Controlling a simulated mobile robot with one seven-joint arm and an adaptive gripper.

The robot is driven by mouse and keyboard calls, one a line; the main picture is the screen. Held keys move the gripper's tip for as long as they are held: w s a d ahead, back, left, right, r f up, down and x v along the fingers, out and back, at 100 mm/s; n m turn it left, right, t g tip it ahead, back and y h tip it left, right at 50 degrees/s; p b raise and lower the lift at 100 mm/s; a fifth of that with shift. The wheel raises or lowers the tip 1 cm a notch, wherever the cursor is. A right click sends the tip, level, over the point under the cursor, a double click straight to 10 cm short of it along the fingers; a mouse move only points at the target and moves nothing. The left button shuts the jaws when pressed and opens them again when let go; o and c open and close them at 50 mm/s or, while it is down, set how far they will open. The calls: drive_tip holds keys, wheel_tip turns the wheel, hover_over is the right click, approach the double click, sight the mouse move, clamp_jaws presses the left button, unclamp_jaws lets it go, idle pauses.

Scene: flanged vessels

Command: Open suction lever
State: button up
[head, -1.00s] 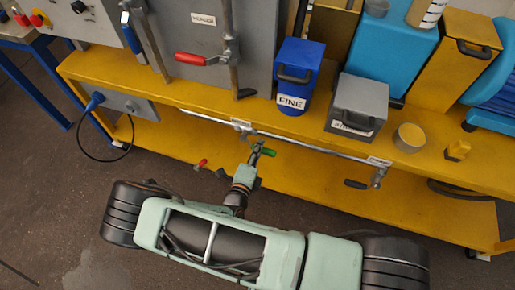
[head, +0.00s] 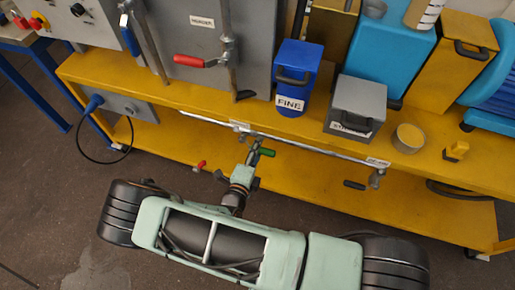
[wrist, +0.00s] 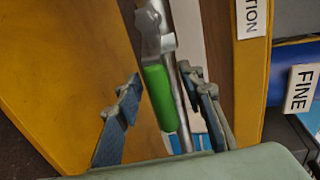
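The lever with a green handle (head: 267,152) sits at the silver pipe along the front of the yellow bench. In the wrist view the green handle (wrist: 160,98) hangs from a grey metal fitting, beside a label (wrist: 252,18) whose visible letters read "TION". My gripper (head: 252,154) is at this lever, small and partly hidden by my arm in the head view. In the wrist view my gripper (wrist: 160,108) is open, with one finger on each side of the green handle. I see gaps between the handle and both fingers; depth is hard to judge.
A smaller red-tipped lever (head: 199,166) is left of my gripper, and a black-handled lever (head: 355,184) is to the right on the pipe. A larger red lever (head: 190,60) is above. The blue FINE container (head: 297,75) and a grey box (head: 356,104) stand on the yellow bench (head: 180,103).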

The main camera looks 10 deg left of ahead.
drive_tip(key=shift+s, duration=0.1)
drive_tip(key=d+v, duration=0.1)
drive_tip(key=v, duration=1)
drive_tip(key=shift+s+a, duration=0.4)
drive_tip(key=shift+a, duration=0.05)
drive_tip(key=shift+r, duration=0.15)
